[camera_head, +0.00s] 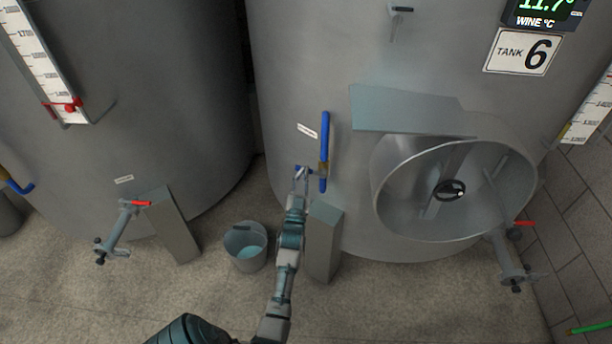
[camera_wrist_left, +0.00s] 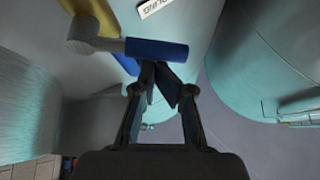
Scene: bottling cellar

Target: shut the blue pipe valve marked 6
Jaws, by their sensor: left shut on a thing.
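The blue pipe valve (camera_head: 323,150) is on the front of the tank marked 6. Its blue pipe stands upright, with a brass body (camera_head: 322,170) near the lower end. A short blue lever (camera_wrist_left: 157,49) sticks out sideways from the valve, across the line of the pipe. My left gripper (camera_head: 301,174) is just left of the brass body. In the wrist view its fingers (camera_wrist_left: 162,78) are shut on the blue lever near its free end. The fingers partly hide the pipe behind. My right gripper is not in view.
A grey stand (camera_head: 322,240) is just right of my left forearm. A bucket (camera_head: 246,246) stands on the floor to its left. The open round hatch (camera_head: 385,185) juts out to the right. Red-handled taps (camera_head: 140,203) stick out low on both tanks.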

